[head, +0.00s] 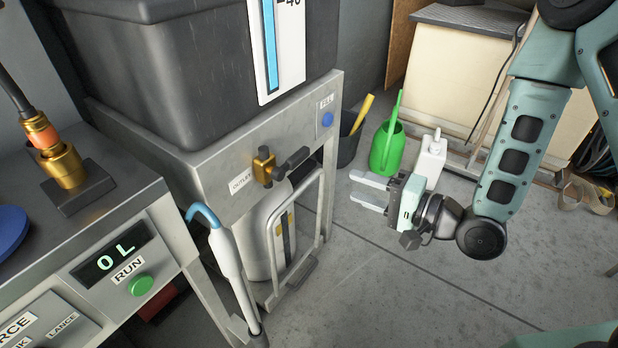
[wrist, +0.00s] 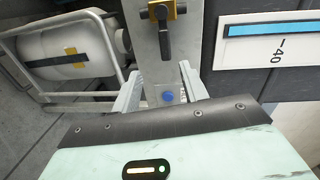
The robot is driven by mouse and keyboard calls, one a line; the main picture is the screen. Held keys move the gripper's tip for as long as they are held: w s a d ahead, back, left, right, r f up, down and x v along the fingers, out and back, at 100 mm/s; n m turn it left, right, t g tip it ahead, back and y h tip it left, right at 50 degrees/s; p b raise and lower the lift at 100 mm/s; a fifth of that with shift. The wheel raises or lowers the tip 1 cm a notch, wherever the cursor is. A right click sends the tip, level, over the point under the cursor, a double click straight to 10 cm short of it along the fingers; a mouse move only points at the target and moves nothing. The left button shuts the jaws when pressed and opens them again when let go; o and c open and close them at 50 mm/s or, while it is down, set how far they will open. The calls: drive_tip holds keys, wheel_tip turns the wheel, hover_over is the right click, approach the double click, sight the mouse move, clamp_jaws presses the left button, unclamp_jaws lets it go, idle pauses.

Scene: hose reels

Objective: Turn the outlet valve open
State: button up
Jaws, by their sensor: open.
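The outlet valve (head: 264,166) has a brass body on the front rail of the tank's metal stand, beside the OUTLET label (head: 240,182). Its black lever handle (head: 293,161) points right along the rail, toward the FILL end. The wrist view shows the brass body (wrist: 178,9) at the top edge with the black lever (wrist: 165,40) pointing down the picture. My gripper (head: 353,185) is open and empty, to the right of the valve and apart from it. Its two fingers (wrist: 161,78) point toward the stand, with the lever beyond their tips.
A blue round fitting (head: 327,119) sits under the FILL label. A white cylinder (head: 265,235) stands below the rail behind a metal tube frame. A green watering can (head: 386,147) and white bottle (head: 431,158) stand behind my gripper. The display console (head: 112,255) is at left.

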sight(302, 159)
drive_tip(key=shift+m+t+y, duration=0.3)
drive_tip(key=shift+m+t, duration=0.1)
drive_tip(key=shift+m, duration=0.3)
drive_tip(key=b+x, duration=0.1)
drive_tip(key=x, duration=0.4)
drive_tip(key=b+x, duration=0.2)
drive_tip(key=x, duration=0.4)
drive_tip(key=b+x, duration=0.2)
drive_tip(key=x, duration=0.3)
drive_tip(key=shift+w+d+f, duration=0.1)
drive_tip(key=shift+w+f, duration=0.15)
drive_tip(key=shift+w, duration=0.2)
clamp_jaws()
